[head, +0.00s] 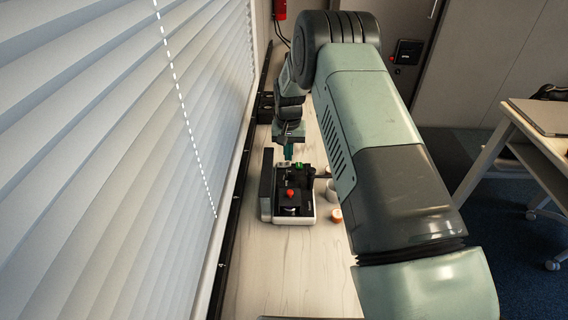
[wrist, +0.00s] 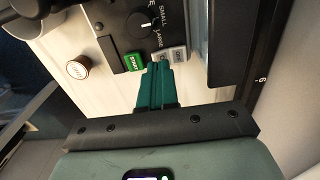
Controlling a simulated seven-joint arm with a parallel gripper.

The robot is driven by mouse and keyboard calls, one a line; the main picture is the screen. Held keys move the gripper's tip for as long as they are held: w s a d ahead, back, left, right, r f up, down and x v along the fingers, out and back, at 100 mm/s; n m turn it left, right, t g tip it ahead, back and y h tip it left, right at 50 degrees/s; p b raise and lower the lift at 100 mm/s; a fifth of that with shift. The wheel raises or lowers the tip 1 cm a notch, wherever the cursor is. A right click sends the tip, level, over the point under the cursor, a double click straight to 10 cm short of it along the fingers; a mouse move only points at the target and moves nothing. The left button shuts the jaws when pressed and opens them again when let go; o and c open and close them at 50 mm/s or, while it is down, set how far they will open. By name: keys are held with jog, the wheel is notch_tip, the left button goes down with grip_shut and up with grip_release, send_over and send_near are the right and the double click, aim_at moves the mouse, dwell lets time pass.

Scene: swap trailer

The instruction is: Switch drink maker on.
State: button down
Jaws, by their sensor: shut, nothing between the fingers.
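The drink maker (head: 277,205) stands on a pale wooden counter, a black and white machine with a red knob (head: 290,192) on top. In the wrist view its dark panel (wrist: 118,22) shows a round dial (wrist: 139,24) marked SMALL and LARGE, a green START button (wrist: 133,62) and grey buttons (wrist: 177,54). My gripper (wrist: 158,66) has teal fingers, shut and empty. Its tips appear close to the panel edge, between the START button and the grey buttons; I cannot tell whether they touch. In the head view my gripper (head: 288,154) is at the machine's far end.
Window blinds (head: 110,130) run along the left. The near counter (head: 285,270) is clear. A desk (head: 535,130) stands at right.

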jog(key=shift+f, duration=1)
dwell(0.3)
jog(key=shift+r, duration=3.55)
jog(key=s+d+r+t, duration=0.1)
jog(key=s+d+r, duration=0.1)
jog(key=s+r, duration=0.5)
jog(key=s+d+r+t, duration=0.1)
jog(key=s+d+r, duration=0.15)
jog(key=r, duration=0.95)
jog(key=s+d+r+t, duration=0.1)
jog(key=s+d+r, duration=0.3)
jog(key=r, duration=0.5)
jog(key=s+d+r+t, duration=0.1)
jog(key=s+d+r, duration=0.1)
jog(key=s, duration=1.1)
jog(key=s+d+r+t, duration=0.1)
jog(key=s+r, duration=0.1)
jog(key=s, duration=1)
jog(key=shift+s+d+t, duration=0.3)
jog(key=shift+s+d, duration=0.1)
